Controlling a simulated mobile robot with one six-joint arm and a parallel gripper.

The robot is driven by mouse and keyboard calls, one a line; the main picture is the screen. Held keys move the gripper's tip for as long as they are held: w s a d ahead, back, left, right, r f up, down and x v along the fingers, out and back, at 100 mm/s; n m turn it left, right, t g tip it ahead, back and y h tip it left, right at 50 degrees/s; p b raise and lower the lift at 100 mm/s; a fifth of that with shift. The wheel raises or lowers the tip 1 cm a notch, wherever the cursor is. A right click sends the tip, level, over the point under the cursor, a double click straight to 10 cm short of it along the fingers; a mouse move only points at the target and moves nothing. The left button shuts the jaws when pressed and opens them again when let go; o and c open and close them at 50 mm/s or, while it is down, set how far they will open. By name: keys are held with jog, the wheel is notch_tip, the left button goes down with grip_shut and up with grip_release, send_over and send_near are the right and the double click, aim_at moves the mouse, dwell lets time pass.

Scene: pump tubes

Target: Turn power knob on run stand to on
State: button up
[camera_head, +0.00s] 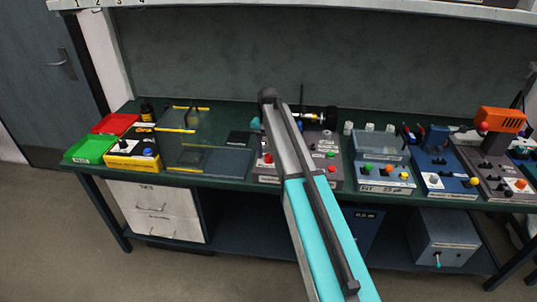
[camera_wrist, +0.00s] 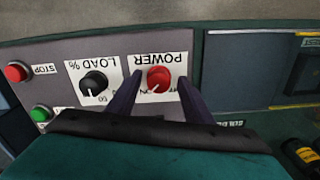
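The run stand (camera_head: 287,180) is a grey sloped panel on the green bench, partly hidden by my arm in the head view. Its power knob (camera_wrist: 158,77) is round and red on a white POWER label, which reads upside down in the wrist view. Its pale pointer mark lies on the lower side, near the ON lettering; the exact setting is hard to tell. My gripper (camera_wrist: 160,77) is open, with one dark finger on each side of the knob. Small gaps show between fingers and knob. In the head view the knob (camera_head: 268,158) is a small red dot left of my arm.
A black LOAD % knob (camera_wrist: 94,82) sits close beside one finger. The red stop button (camera_wrist: 17,71) and a green button (camera_wrist: 41,113) are farther left. Other stations (camera_head: 386,177) line the bench right of my arm.

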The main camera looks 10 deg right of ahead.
aim_at(269, 156)
jog(key=shift+r, duration=0.1)
notch_tip(269, 156, up, 14)
jog(key=b, duration=0.2)
jog(key=shift+f+b, duration=0.2)
jog(key=shift+b, duration=0.2)
dwell(0.4)
jog(key=shift+s, duration=0.1)
